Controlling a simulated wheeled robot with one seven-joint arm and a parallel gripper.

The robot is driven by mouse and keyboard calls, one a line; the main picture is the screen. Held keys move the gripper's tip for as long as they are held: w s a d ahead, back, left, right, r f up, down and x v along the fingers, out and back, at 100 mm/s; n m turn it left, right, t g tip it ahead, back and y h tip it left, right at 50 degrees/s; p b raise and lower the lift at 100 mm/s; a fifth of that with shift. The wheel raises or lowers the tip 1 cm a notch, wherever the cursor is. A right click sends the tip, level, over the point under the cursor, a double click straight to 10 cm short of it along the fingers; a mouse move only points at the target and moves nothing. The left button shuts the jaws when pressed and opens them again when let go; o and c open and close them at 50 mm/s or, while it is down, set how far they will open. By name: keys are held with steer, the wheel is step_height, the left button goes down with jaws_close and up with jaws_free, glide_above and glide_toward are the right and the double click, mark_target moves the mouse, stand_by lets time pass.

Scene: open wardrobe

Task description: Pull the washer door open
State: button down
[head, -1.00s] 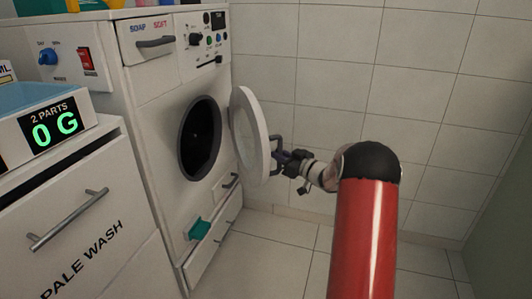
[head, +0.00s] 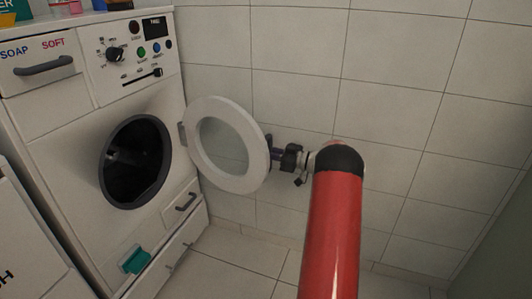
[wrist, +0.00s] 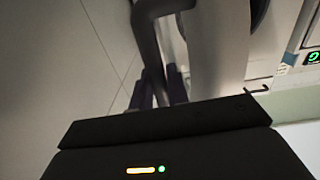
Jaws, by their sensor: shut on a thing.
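The washer (head: 75,165) stands at the left with its dark round opening (head: 137,162) uncovered. Its round white door (head: 240,184) with a glass middle stands swung wide open to the right of the opening, hinged on the opening's right side. My gripper (head: 274,152) is at the door's outer right edge, shut on the dark door handle. In the wrist view the curved dark handle (wrist: 149,40) runs down between my fingers, beside the pale door edge (wrist: 217,45). The fingertips are partly hidden behind the door rim in the head view.
A tiled wall (head: 330,70) is behind the door and my arm. The washer has a soap drawer (head: 45,65), a control panel (head: 128,50), a teal lever (head: 134,261) and low drawers. Tiled floor (head: 235,262) is clear in front.

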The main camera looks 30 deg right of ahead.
steer(key=shift+w+d, duration=0.1)
steer(key=shift+w, duration=0.15)
steer(key=c, duration=1.7)
jaws_free()
steer(key=shift+s, duration=0.1)
steer(key=v, duration=0.7)
steer(key=shift+s+d+b, duration=0.2)
steer(key=shift+s+b, duration=0.05)
steer(key=shift+b, duration=0.15)
